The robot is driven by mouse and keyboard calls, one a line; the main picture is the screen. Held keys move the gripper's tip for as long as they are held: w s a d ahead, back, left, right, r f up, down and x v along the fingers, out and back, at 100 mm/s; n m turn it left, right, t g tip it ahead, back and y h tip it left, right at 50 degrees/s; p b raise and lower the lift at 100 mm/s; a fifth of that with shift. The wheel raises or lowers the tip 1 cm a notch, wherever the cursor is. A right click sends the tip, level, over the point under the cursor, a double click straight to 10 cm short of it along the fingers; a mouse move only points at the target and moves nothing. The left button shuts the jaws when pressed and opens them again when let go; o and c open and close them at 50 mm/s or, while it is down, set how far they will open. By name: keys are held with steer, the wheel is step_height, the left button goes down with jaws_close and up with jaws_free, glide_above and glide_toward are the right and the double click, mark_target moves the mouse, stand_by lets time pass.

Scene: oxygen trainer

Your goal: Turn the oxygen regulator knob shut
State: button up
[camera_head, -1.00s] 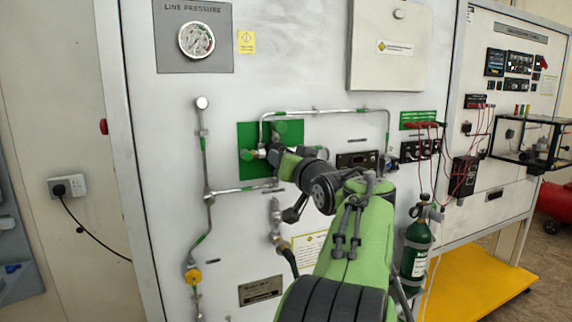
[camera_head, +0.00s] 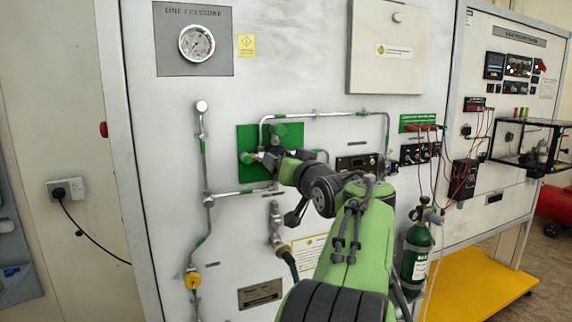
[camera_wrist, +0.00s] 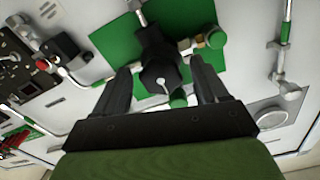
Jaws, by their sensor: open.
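The regulator knob (camera_wrist: 161,78) is black with a white pointer mark and shows in the middle of the wrist view, in front of a green plate (camera_wrist: 112,40). My gripper (camera_wrist: 160,67) is open, with one dark finger on each side of the knob. I cannot tell whether either finger touches it. In the head view, my gripper (camera_head: 272,156) is at the green plate (camera_head: 246,138) on the white panel, and it hides the knob there.
Brass and green fittings (camera_head: 247,157) stick out just left of my gripper, and metal pipes (camera_head: 318,114) run around the plate. A pressure gauge (camera_head: 196,42) is higher up. A green oxygen cylinder (camera_head: 416,250) stands right of my arm.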

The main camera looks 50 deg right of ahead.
steer(key=v, duration=1.5)
steer(key=shift+s+a, duration=0.15)
steer(key=shift+s, duration=0.15)
